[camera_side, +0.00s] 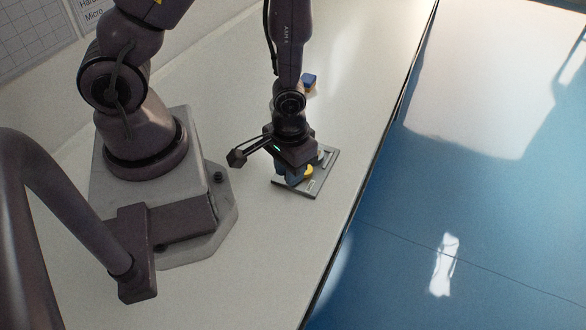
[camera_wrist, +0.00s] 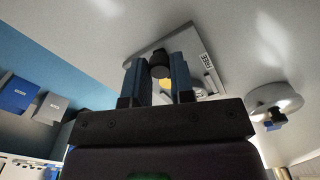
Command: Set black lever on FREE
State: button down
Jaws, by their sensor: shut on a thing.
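The grey plate (camera_side: 316,187) lies on the white table under my gripper (camera_side: 291,178); a yellow part (camera_side: 308,171) shows beside the fingers. In the wrist view the plate (camera_wrist: 196,38) carries a small label (camera_wrist: 207,59) that seems to read FREE, to the right of the fingers. My gripper (camera_wrist: 158,72) has its two blue fingers on either side of the black lever's dark rounded end (camera_wrist: 159,57) and is shut on it. A yellow patch (camera_wrist: 166,84) shows between the fingers. The lever's lower part and its exact setting are hidden.
A small blue and yellow block (camera_side: 309,82) stands behind my gripper. In the wrist view a round pale thing with a dark knob (camera_wrist: 274,99) is at right, and blue (camera_wrist: 16,94) and grey (camera_wrist: 50,108) boxes are at left. The table edge runs right of the plate.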

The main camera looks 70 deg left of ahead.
jog(key=m, duration=0.2)
jog(key=a+m, duration=0.2)
jog(key=m, duration=0.1)
jog(key=shift+s+m, duration=0.3)
jog(key=shift+s, duration=0.05)
jog(key=shift+w+a+m, duration=0.1)
jog(key=shift+a+m, duration=0.3)
jog(key=shift+m, duration=0.85)
jog(key=shift+a+m, duration=0.35)
jog(key=shift+m, duration=0.9)
jog(key=c, duration=1)
grip_release()
jog(key=shift+r, duration=6.5)
